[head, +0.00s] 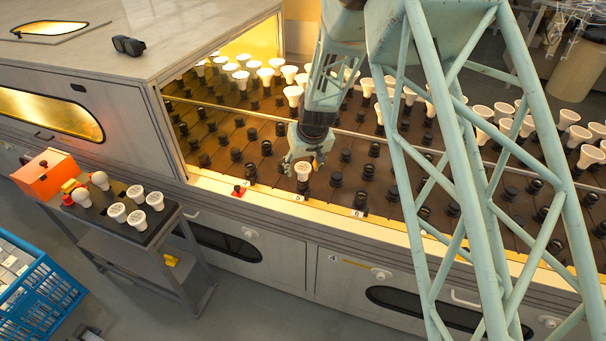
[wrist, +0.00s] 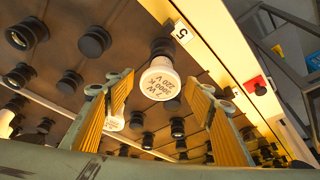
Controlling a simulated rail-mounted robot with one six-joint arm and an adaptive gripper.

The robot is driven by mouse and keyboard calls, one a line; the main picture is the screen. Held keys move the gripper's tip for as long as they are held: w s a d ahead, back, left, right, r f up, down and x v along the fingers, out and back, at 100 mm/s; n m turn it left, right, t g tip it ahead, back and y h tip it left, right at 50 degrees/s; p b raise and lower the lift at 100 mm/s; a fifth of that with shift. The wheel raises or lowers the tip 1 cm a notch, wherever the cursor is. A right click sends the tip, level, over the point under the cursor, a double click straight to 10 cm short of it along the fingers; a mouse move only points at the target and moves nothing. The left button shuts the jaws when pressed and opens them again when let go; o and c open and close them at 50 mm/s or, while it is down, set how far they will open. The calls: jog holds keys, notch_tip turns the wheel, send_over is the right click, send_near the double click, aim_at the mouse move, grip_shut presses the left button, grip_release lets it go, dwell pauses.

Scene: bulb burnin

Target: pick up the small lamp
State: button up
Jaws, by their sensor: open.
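A small white lamp (head: 302,170) sits in a socket on the front row of the brown socket deck, near the front ledge. In the wrist view the same lamp (wrist: 160,80) shows its white printed face, with a dark base behind it. My gripper (head: 303,161) is right at this lamp, with its fingers pointing down. In the wrist view its two yellow-ribbed fingers (wrist: 156,98) are apart, one on each side of the lamp and with a gap to it. Whether the fingertips reach past the lamp's face I cannot tell.
Empty black sockets (head: 345,155) surround the lamp. Rows of larger white lamps (head: 293,92) stand farther back. A red button (head: 239,190) is on the front ledge. A side cart (head: 160,228) holds several lamps and an orange box (head: 43,175). A blue crate (head: 38,290) stands lower left.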

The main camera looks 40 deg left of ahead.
dwell(0.6)
jog(key=c, duration=0.9)
